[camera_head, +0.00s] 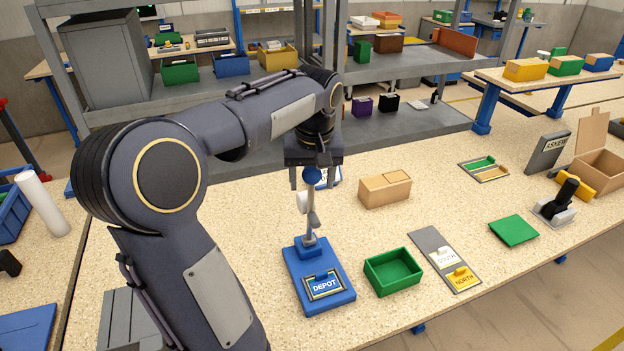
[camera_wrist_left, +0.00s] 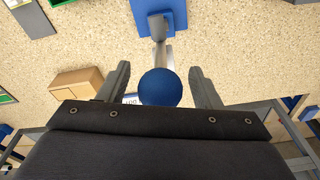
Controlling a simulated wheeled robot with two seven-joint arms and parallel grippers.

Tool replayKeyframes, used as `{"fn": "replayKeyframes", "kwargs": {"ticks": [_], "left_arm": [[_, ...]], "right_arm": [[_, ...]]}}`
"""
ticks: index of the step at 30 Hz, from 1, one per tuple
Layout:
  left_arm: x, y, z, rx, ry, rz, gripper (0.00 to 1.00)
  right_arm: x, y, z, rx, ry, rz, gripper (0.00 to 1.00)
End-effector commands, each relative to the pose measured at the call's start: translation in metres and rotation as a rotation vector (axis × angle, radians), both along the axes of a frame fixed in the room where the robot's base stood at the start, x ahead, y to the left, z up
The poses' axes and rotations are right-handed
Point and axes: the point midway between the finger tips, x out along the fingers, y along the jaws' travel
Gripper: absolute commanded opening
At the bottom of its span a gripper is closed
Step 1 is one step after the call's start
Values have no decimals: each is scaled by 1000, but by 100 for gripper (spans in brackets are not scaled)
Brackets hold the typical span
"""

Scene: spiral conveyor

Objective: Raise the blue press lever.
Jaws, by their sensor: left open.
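The blue press has a blue base (camera_head: 319,281) with a DEPOT plate and a grey lever (camera_head: 309,218) topped by a blue ball knob (camera_head: 311,176). The lever stands nearly upright. My left gripper (camera_head: 310,182) is above the press, pointing down, with the knob between its fingers. In the left wrist view, the open fingers of the left gripper (camera_wrist_left: 163,85) stand on either side of the knob (camera_wrist_left: 160,88), with a gap on each side. The blue base (camera_wrist_left: 172,15) shows at the top there. My right gripper is not in view.
A cardboard box (camera_head: 385,189) stands right of the press. A green tray (camera_head: 393,272) and a grey board (camera_head: 445,260) with SOUTH and NORTH tags lie nearby. A green plate (camera_head: 513,231) and a black-handled tool (camera_head: 556,206) lie farther right. Bare tabletop lies between them.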

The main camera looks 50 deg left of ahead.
Motion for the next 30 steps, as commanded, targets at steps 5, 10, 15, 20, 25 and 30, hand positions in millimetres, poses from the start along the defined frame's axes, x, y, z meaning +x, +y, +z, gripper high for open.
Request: {"fn": "replayKeyframes", "kwargs": {"ticks": [5,10,15,20,25,30], "left_arm": [[-1,-3,29,2,-6,-2,59],[-3,-6,56,2,-5,0,59],[-4,-8,71,1,-3,-1,59],[-4,-8,73,0,-3,0,59],[-5,-8,72,-1,-3,-2,52],[-16,-27,61,-32,-44,-93,30]], "right_arm": [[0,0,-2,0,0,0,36],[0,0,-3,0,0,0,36],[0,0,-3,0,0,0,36],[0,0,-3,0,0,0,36],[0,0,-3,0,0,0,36],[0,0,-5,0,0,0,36]]}}
